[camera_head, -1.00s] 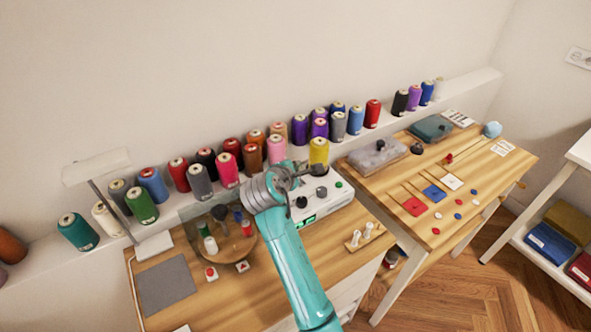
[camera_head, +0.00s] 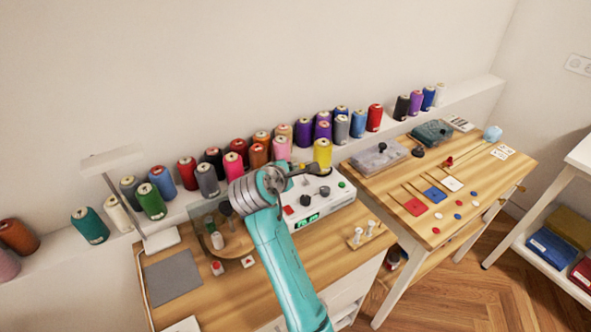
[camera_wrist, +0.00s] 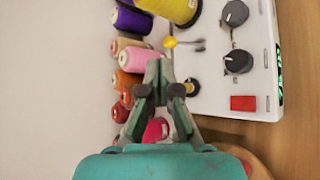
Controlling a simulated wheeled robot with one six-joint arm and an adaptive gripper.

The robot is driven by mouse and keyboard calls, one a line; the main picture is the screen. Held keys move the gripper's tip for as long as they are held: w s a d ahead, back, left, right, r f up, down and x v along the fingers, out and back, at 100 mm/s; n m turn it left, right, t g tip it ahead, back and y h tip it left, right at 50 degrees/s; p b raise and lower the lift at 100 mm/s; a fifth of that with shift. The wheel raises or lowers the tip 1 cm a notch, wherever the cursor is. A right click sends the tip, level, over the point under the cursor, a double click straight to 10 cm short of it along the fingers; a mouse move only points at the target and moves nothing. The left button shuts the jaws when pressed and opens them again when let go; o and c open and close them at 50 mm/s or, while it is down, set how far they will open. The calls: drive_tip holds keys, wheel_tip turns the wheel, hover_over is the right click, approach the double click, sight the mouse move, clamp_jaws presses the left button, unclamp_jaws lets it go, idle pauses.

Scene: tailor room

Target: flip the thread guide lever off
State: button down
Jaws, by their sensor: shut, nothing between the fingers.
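A white control box (camera_wrist: 212,78) stands on the desk; it also shows in the head view (camera_head: 338,199). In the wrist view a small lever with a yellow tip (camera_wrist: 170,42) and a grey shaft sticks out on the box, its tip pointing left toward the spools. I take it for the thread guide lever. My gripper (camera_wrist: 162,64) is shut and empty, its fingertips just below the yellow tip in the picture, with a small gap showing. In the head view my gripper (camera_head: 322,170) is over the back of the box, and the lever cannot be made out.
The box carries dark knobs (camera_wrist: 237,61) and a red switch (camera_wrist: 243,103). A yellow spool (camera_head: 322,152) stands close behind the gripper, among several spools on the wall ledge. A small rack with white pegs (camera_head: 364,235) stands right of the box.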

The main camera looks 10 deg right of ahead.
drive_tip(key=v, duration=0.7)
drive_tip(key=shift+w+r, duration=0.2)
drive_tip(key=shift+r, duration=0.1)
drive_tip(key=shift+a, duration=0.1)
